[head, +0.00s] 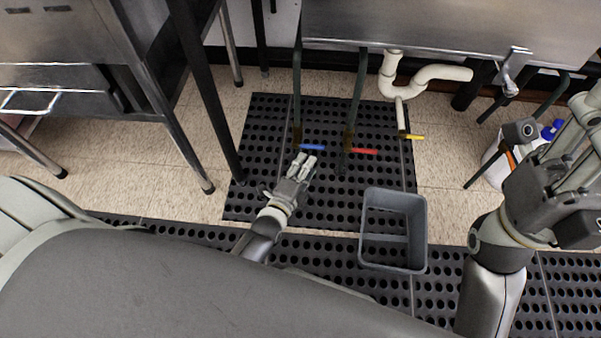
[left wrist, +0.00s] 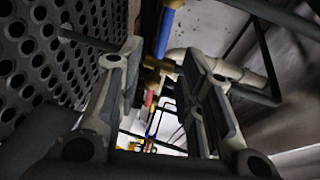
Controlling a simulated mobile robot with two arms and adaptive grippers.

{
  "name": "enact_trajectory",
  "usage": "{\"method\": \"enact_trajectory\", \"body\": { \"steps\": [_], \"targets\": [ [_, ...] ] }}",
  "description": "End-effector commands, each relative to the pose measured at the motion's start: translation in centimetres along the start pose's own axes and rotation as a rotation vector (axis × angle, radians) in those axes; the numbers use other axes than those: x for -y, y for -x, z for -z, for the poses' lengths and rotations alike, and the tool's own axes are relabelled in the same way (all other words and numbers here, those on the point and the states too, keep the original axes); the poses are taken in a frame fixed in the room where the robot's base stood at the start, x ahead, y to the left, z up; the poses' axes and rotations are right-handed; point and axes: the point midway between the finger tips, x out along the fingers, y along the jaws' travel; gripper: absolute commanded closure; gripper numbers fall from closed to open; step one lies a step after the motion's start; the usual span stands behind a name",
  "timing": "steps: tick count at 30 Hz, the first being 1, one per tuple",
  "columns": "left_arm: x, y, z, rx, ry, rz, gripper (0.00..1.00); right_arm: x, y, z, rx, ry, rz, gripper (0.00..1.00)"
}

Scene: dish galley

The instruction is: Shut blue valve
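The blue valve handle (head: 312,147) sticks out to the right from the lower part of a thin dark green pipe (head: 297,90) under the steel sink. In the head view it lies crosswise to that pipe. My left gripper (head: 304,160) is just below the handle, pointing up towards it. In the left wrist view the left gripper's fingers (left wrist: 163,62) are spread with nothing between them, and the blue handle (left wrist: 168,22) shows at the top, beyond the fingertips. My right gripper (head: 565,165) is at the right, far from the valve; its finger opening is unclear.
A red handle (head: 364,151) and a yellow handle (head: 411,136) are to the right of the blue one. A grey bin (head: 420,235) stands on the black perforated mat (head: 245,205). Dark table legs (head: 215,110) stand at the left. A white jug (head: 495,165) is at the right.

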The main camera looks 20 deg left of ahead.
Motion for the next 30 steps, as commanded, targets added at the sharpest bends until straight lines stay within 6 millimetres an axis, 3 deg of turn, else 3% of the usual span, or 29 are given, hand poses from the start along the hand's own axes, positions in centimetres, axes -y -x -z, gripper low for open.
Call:
{"method": "enact_trajectory", "body": {
  "steps": [3,8,26,29,30],
  "targets": [
    [-0.1,1.6,0.0,0.000,-0.001,-0.001,0.66,0.0,0.0,0.0,0.000,0.000,0.000,0.60],
    [0.0,2.6,0.0,0.000,0.000,0.000,0.66,0.0,0.0,0.0,0.000,0.000,0.000,0.60],
    [0.1,2.7,0.0,0.000,0.000,0.001,0.66,0.0,0.0,0.0,0.000,0.000,0.000,0.60],
    [1.3,2.6,0.1,-0.005,0.022,0.028,0.66,0.0,0.0,0.0,0.002,0.000,-0.002,0.60],
    [2.6,2.5,0.3,-0.010,0.047,0.057,0.66,0.0,0.0,0.0,0.005,-0.001,-0.002,0.60]
  ]
}}
